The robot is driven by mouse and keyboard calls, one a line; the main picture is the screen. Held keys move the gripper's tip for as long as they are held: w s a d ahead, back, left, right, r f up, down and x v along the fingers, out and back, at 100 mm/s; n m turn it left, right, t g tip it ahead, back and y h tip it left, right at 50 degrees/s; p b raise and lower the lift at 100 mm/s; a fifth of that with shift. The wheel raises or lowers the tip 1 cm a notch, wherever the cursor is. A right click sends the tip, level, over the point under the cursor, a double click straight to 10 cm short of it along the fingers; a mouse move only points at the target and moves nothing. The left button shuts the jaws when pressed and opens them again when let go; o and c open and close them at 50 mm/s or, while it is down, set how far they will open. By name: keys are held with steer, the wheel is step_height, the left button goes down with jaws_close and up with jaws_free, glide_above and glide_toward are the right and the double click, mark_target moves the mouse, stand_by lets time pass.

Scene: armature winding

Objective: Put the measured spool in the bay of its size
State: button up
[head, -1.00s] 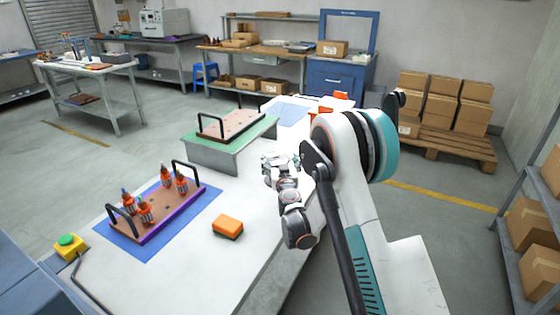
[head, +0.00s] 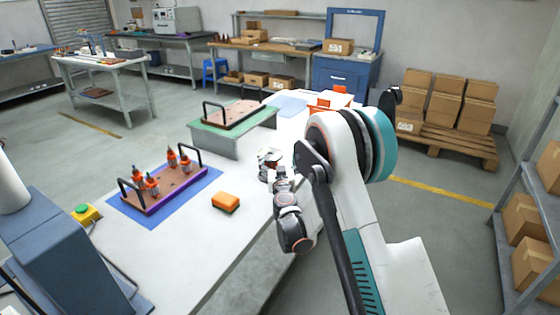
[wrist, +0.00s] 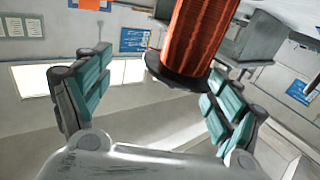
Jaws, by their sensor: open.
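My gripper (head: 270,158) is over the white table, just in front of the green-topped stand. In the wrist view its teal-padded fingers (wrist: 155,105) are spread apart. A copper-wound spool (wrist: 192,35) with a black flange shows between and beyond them, nearer the right finger; neither finger visibly touches it. I cannot make out this spool in the head view. Several small orange-red spools (head: 152,184) stand on a brown tray (head: 178,190) with purple edges and black handles. An empty-looking brown tray (head: 232,113) with black handles lies on the green-topped stand (head: 200,128).
An orange block (head: 226,201) with a dark base lies on the white table (head: 185,255). A blue mat (head: 130,218) lies under the purple-edged tray. A yellow box with a green button (head: 86,213) is at the left. Orange parts (head: 332,98) stand at the table's far end.

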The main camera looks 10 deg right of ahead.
steer(key=o, duration=0.4)
steer(key=shift+c, duration=0.2)
steer(key=s, duration=0.7)
steer(key=shift+s+a, duration=0.2)
steer(key=shift+s, duration=0.05)
steer(key=shift+f, duration=0.1)
